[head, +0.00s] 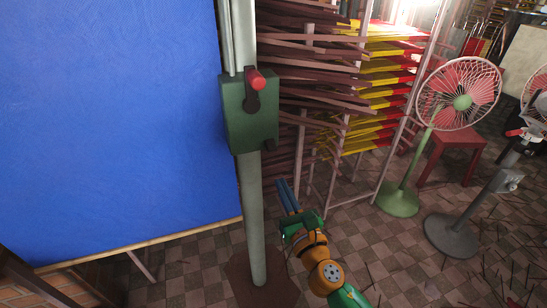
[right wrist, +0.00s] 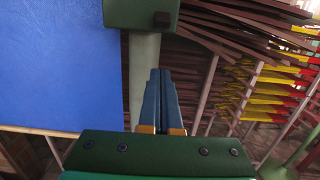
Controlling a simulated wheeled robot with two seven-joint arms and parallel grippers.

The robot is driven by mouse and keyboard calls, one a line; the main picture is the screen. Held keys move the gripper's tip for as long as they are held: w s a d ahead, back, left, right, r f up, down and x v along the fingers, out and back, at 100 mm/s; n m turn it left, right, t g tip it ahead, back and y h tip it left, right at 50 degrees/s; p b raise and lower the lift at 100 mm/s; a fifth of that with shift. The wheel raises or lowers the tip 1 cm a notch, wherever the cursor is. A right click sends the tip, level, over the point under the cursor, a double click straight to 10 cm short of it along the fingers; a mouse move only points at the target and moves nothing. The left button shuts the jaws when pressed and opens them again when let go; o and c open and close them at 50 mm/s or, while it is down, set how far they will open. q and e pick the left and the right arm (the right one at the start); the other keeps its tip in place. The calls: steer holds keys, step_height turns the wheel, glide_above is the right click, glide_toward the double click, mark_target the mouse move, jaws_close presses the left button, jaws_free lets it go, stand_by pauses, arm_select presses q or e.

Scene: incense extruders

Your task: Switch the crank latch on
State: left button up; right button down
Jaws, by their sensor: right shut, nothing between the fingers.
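The crank latch is a green box (head: 250,112) on a grey post (head: 253,215), with a dark crank lever (head: 251,98) and a red knob (head: 257,80) on its front. The knob is at the upper end of the lever. My right gripper (head: 287,190) is shut and empty, with its blue fingers pointing up, below and to the right of the box and apart from it. In the right wrist view, the shut fingers (right wrist: 160,98) point toward the underside of the green box (right wrist: 141,14), where a dark stub (right wrist: 161,19) shows. My left gripper is out of view.
A large blue panel (head: 110,120) stands left of the post. Racks of dark, yellow and red sticks (head: 375,85) stand behind and to the right. A green fan (head: 460,100) stands farther right on the checkered floor (head: 340,235).

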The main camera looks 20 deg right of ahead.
mark_target(271, 145)
steer(key=w, duration=0.8)
steer(key=r+p, duration=0.1)
steer(key=s+r+p, duration=0.1)
steer(key=r, duration=0.1)
steer(key=s+r+p, duration=0.1)
steer(key=shift+a+r, duration=0.1)
steer(key=shift+r, duration=0.15)
steer(key=shift+p, duration=0.3)
